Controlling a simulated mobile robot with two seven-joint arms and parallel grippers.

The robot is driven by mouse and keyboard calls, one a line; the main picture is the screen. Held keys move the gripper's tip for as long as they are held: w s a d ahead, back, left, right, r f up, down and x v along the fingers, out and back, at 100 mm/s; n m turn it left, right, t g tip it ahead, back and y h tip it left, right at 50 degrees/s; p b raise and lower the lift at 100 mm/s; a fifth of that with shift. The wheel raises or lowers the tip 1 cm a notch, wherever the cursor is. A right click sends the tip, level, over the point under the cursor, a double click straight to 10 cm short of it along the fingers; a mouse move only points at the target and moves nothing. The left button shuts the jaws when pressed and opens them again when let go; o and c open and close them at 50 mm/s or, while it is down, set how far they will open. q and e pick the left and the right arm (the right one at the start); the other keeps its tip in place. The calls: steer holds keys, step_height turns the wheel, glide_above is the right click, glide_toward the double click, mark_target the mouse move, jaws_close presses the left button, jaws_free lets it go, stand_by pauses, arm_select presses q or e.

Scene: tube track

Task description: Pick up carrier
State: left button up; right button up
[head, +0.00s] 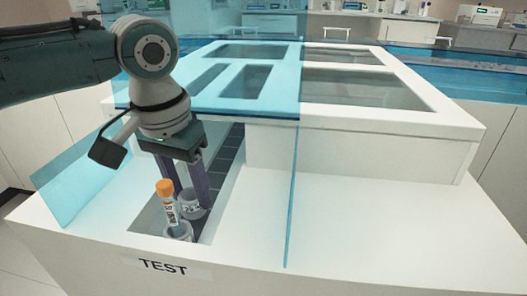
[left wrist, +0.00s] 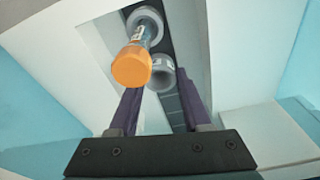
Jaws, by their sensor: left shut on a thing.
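A clear tube with an orange cap and a printed label (head: 168,212) stands, slightly tilted in the picture, in a grey round carrier (head: 179,233) at the near end of the track slot. Its orange cap (left wrist: 131,67) hides part of the left finger in the left wrist view. Just behind it is a second grey carrier (head: 190,211) with a printed label and no tube visible. My left gripper (head: 193,203) reaches down with its purple fingers on either side of this second carrier and is shut on it. That carrier also shows in the left wrist view (left wrist: 160,80). My right gripper is out of view.
The dark track (head: 229,156) runs back from the slot under a blue transparent cover (head: 282,100). Blue clear panels stand left (head: 80,185) and right (head: 293,190) of the slot. A "TEST" label (head: 162,266) is at the front edge. The white surface (head: 390,225) at right is clear.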

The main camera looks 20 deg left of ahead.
arm_select(q)
steer(key=shift+r, duration=0.8)
steer(key=shift+s+f+t+p, duration=0.1)
steer(key=shift+t+p, duration=0.25)
steer(key=shift+t, duration=0.05)
steer(key=shift+s+f+t+y, duration=0.15)
steer(key=shift+s+t+y, duration=0.05)
steer(key=shift+t, duration=0.4)
steer(key=shift+s+f+t+y, duration=0.1)
steer(key=shift+s+t+y, duration=0.1)
steer(key=shift+t, duration=0.4)
steer(key=w+a+r+p+v, duration=0.15)
steer(key=p+v, duration=0.35)
steer(key=v, duration=0.6)
steer(key=s+d+r+g+p, duration=0.1)
steer(key=s+d+p, duration=0.25)
steer(key=s, duration=0.65)
steer(key=s+d+g+p, duration=0.2)
steer(key=s+d+p, duration=0.15)
steer(key=s, duration=0.55)
step_height(320, 180, up, 7)
steer(key=s+p, duration=0.1)
steer(key=p, duration=0.9)
steer(key=shift+s+a+h+p, duration=0.2)
steer(key=shift+h+p, duration=0.1)
steer(key=shift+h, duration=0.1)
